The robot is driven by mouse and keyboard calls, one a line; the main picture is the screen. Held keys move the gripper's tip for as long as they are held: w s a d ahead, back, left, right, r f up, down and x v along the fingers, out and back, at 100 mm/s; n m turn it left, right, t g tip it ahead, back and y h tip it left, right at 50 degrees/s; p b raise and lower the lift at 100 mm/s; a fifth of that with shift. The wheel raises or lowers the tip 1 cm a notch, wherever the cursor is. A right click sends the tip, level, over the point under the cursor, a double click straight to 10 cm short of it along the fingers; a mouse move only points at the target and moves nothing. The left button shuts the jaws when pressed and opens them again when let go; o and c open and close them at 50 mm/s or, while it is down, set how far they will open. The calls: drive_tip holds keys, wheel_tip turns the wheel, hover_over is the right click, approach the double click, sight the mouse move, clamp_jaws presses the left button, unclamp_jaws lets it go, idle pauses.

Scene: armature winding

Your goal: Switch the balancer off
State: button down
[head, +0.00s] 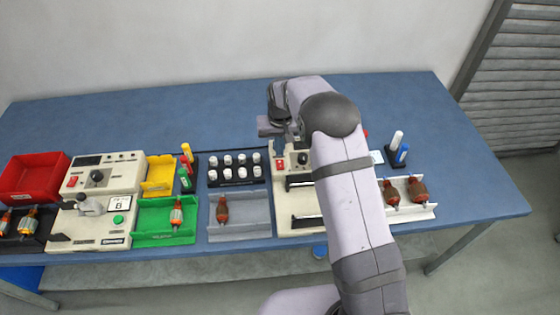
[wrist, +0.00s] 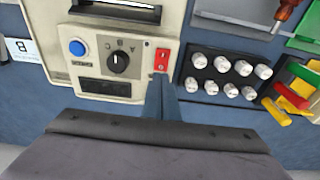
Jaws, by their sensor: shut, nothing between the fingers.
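The cream machine (head: 284,226) with dark slots, which I take to be the balancer, stands partly behind my arm in the head view. In the wrist view its panel (wrist: 138,47) shows a red rocker switch (wrist: 162,60), a black knob (wrist: 118,62) and a blue button (wrist: 77,47). My gripper (wrist: 160,80) is shut and empty, its fingertips at the lower edge of the red switch. I cannot tell whether they touch it. The rocker's position is too small to read.
A rack of white-capped pots (head: 235,168) stands just left of the machine, close to my gripper. A grey tray (head: 256,213) with an armature lies in front of it. Another cream machine (head: 128,160) with its own red switch stands farther left. The table behind is clear.

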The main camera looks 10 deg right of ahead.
sight(280, 162)
drive_tip(key=shift+r+p, duration=1.1)
drive_tip(key=shift+r, duration=0.75)
drive_tip(key=s+d+r, duration=0.2)
drive_tip(key=s+r, duration=0.1)
drive_tip(key=s, duration=0.4)
drive_tip(key=s+d+r, duration=0.3)
drive_tip(key=s, duration=0.4)
drive_tip(key=s+d+g, duration=0.1)
drive_tip(key=s+d, duration=0.1)
drive_tip(key=s, duration=1.7)
drive_tip(key=shift+s+d+r+g, duration=0.2)
drive_tip(key=shift+d+r+g, duration=0.05)
drive_tip(key=shift+d+g, duration=0.15)
